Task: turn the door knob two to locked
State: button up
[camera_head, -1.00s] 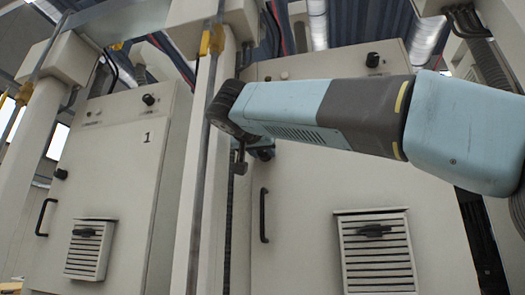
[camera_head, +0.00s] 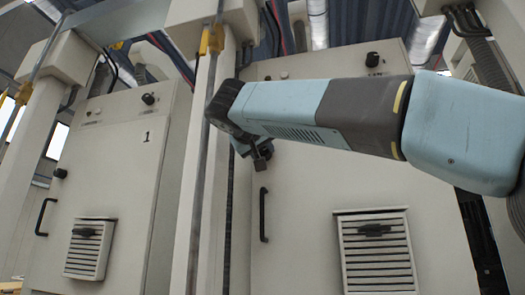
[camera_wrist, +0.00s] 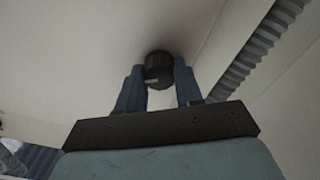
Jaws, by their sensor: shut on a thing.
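The black round door knob two (camera_wrist: 159,68) shows in the wrist view, on the pale cabinet door. The two blue fingers of my gripper (camera_wrist: 159,76) are on either side of it, shut on it. A small light mark shows on the knob's lower left. In the head view my gripper (camera_head: 258,158) is at the upper left of the right cabinet door (camera_head: 310,190), above its black handle (camera_head: 263,214). There the knob is hidden behind my gripper. I cannot read a lock position from the mark.
A cabinet marked 1 (camera_head: 110,190) stands at left, with its own black door knob (camera_head: 60,173) and handle (camera_head: 42,217). A pale post (camera_head: 193,200) rises close left of my gripper. A vent (camera_head: 376,252) juts from the right door.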

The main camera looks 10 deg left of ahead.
jog(key=n, duration=0.6)
jog(key=shift+f, duration=0.1)
jog(key=n, duration=0.6)
jog(key=shift+a+f, duration=0.15)
dwell(0.5)
jog(key=o, duration=1)
jog(key=shift+o, duration=0.2)
jog(key=s+a, duration=0.1)
jog(key=s, duration=1.2)
jog(key=shift+s, duration=0.35)
